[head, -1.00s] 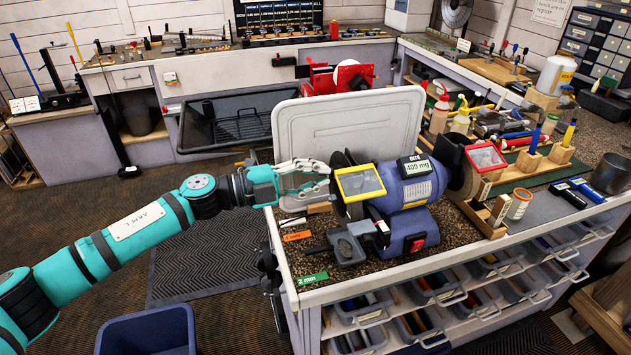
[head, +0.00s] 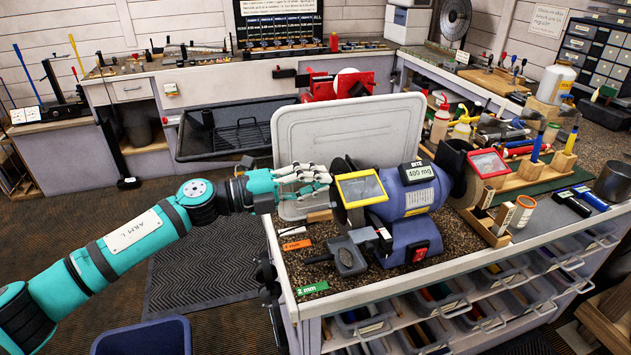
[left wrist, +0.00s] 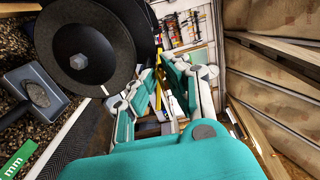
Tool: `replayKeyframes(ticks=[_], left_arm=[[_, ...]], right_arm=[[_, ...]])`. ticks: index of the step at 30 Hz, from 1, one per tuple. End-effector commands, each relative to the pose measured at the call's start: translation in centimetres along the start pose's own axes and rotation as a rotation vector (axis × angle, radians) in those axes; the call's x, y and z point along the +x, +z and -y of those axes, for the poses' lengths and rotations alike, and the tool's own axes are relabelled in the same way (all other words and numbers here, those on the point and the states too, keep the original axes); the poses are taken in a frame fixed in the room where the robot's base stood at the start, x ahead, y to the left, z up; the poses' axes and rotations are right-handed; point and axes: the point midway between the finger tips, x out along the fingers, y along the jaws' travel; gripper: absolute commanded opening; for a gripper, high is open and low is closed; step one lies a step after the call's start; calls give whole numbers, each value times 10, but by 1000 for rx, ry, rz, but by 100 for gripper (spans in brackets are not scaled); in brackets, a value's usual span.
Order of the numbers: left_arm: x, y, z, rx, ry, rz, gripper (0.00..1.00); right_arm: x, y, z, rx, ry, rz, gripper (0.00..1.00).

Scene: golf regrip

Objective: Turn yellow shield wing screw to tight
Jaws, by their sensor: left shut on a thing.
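The yellow shield (head: 360,187) is a clear pane in a yellow frame, on the left side of the blue bench grinder (head: 416,193). My left gripper (head: 328,178) reaches in from the left, with its fingertips at the left edge of the yellow shield, by the left grinding wheel. It is shut on a small part there, which I take to be the wing screw; the fingers hide it. In the left wrist view the fingers (left wrist: 167,75) flank a narrow yellow part, beside the dark wheel (left wrist: 88,48). My right gripper is not in view.
A grey tray panel (head: 345,125) stands upright behind the grinder. A red shield (head: 488,163) is at the grinder's right side. Wooden blocks and bottles crowd the right side.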

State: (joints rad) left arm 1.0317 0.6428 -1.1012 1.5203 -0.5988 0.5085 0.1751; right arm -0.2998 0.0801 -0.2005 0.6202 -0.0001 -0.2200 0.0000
Motion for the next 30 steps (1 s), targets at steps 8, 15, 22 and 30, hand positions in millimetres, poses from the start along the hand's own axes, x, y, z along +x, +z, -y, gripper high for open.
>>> replayKeyframes(ticks=[8,15,22,30], left_arm=[[0,0,0,0,0,-1,32],[0,0,0,-1,0,-1,33],[-20,1,-1,-2,2,2,33],[-78,0,-1,-2,3,2,33]], right_arm=[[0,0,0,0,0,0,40],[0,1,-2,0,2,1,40],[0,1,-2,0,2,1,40],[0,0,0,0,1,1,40]])
